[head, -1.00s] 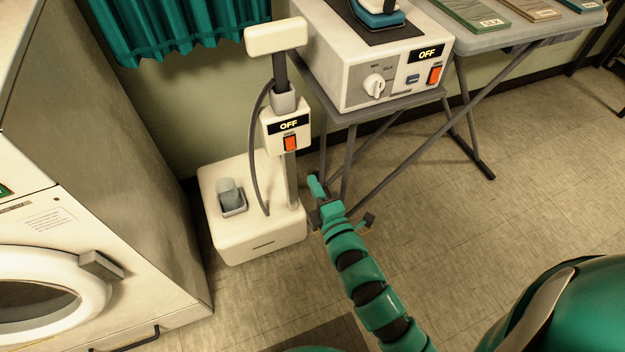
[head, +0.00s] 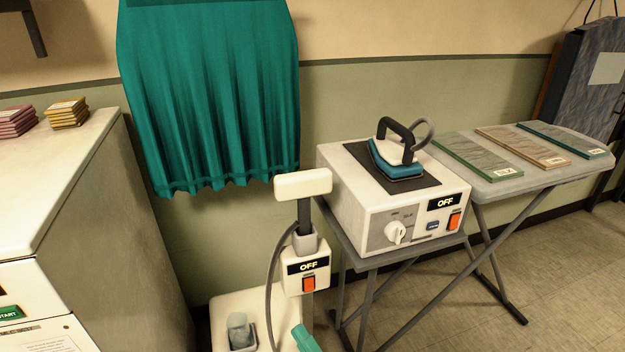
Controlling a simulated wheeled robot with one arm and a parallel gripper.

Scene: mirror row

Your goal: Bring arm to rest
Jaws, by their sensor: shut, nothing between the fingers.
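Only a small teal end piece of my gripper (head: 305,338) shows, at the bottom edge of the head view. It is shut and empty, in front of the white steamer base (head: 270,322) and just right of the small cup on it. The rest of my arm is below the picture. It is too cropped to tell whether the tip touches the base.
A steamer post (head: 306,268) reading OFF stands beside a white ironing unit (head: 395,235), also OFF, with an iron (head: 395,155) on top. A white machine (head: 60,190) stands left; a teal curtain (head: 215,95) hangs behind.

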